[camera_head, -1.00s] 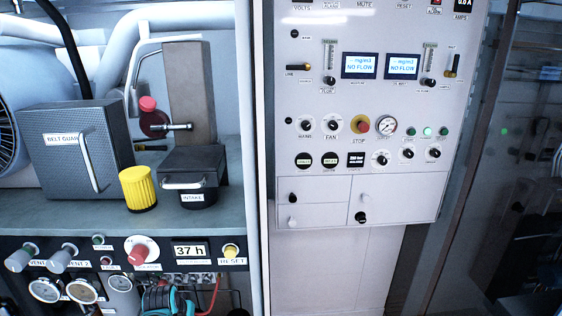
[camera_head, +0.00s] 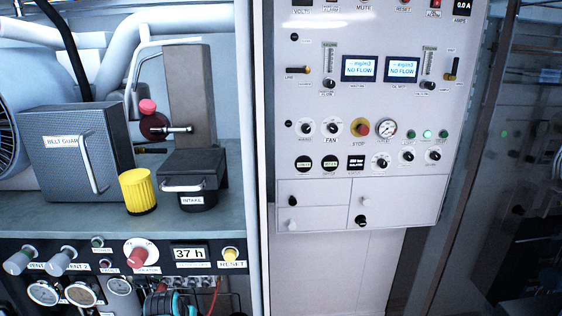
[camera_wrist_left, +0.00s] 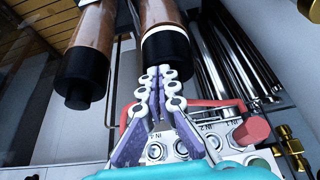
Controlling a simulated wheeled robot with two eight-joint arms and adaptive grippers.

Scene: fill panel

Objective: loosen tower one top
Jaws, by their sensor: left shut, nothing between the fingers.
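Two brown cylinders with black end caps show in the left wrist view: a left tower (camera_wrist_left: 90,35) with a black cap (camera_wrist_left: 85,75), and a right tower (camera_wrist_left: 157,12) with a black cap (camera_wrist_left: 166,50). I cannot tell which is tower one. My left gripper (camera_wrist_left: 165,72) is shut and empty, its tips close to the lower edge of the right cap. I cannot tell whether they touch it. The towers do not show clearly in the head view. My right gripper is not in view.
In the wrist view, a red handle (camera_wrist_left: 252,130), labelled ports (camera_wrist_left: 155,150), metal rods (camera_wrist_left: 235,65) and brass fittings (camera_wrist_left: 290,140) surround the gripper. The head view shows a belt guard box (camera_head: 70,165), yellow cap (camera_head: 138,190), intake box (camera_head: 193,178) and white control panel (camera_head: 330,215).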

